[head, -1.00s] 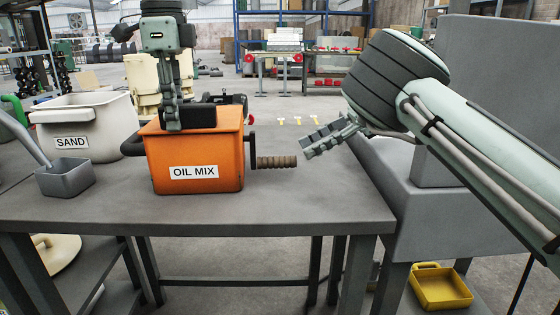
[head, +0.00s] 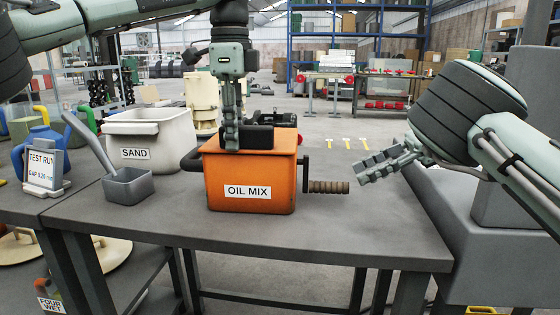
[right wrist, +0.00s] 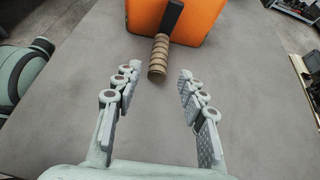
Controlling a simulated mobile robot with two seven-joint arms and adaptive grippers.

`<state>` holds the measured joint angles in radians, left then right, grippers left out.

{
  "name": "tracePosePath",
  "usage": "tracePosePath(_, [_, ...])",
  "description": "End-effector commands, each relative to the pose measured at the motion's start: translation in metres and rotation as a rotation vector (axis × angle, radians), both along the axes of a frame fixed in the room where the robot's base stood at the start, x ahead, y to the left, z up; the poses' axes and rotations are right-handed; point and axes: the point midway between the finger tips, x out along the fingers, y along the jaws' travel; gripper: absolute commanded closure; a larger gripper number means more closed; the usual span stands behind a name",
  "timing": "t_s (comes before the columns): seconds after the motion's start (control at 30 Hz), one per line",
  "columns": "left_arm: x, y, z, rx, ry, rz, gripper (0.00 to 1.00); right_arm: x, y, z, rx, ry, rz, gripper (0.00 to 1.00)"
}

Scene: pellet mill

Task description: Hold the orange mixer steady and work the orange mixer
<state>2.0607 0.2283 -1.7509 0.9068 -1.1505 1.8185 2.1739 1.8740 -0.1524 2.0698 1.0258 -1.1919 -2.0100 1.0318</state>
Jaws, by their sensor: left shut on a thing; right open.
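The orange mixer (head: 250,172), labelled OIL MIX, stands upright on the grey table. A dark side handle shows on its left. A wooden crank grip (head: 328,187) sticks out on its right, on a dark crank arm. My left gripper (head: 232,140) points down and is shut on the mixer's top; its fingertips are partly hidden there. My right gripper (head: 388,166) is open, just right of the crank grip and apart from it. In the right wrist view the crank grip (right wrist: 158,58) lies ahead, between and beyond the open fingers, with the mixer (right wrist: 205,20) behind it.
A white SAND tub (head: 150,128) and a grey scoop (head: 128,185) stand left of the mixer. A TEST RUN sign (head: 43,170) stands at the far left. A grey machine block (head: 480,220) borders the table on the right. The front table strip is clear.

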Motion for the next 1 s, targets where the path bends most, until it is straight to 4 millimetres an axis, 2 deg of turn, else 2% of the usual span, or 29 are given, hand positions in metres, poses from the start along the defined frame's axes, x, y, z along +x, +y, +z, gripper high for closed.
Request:
tracePosePath(0.1, [0.001, 0.001, 0.001, 0.002, -0.004, 0.002, 1.00, 0.000, 0.000, 0.000, 0.000, 0.000, 0.000, 0.59])
tracePosePath(0.13, [0.001, 0.001, 0.001, 0.002, -0.004, 0.002, 0.76, 0.000, 0.000, 0.000, 0.000, 0.000, 0.000, 0.59])
tracePosePath(0.3, [0.001, 0.001, 0.002, 0.001, -0.005, 0.002, 0.55, 0.000, 0.000, 0.000, 0.000, 0.000, 0.000, 0.59])
tracePosePath(0.67, [0.001, 0.000, 0.007, -0.001, -0.006, 0.002, 0.54, 0.000, 0.000, 0.000, 0.000, 0.000, 0.000, 0.59])
tracePosePath(1.0, [0.001, -0.001, 0.060, -0.001, -0.007, 0.003, 0.54, 0.000, 0.000, 0.000, 0.000, 0.000, 0.000, 0.59])
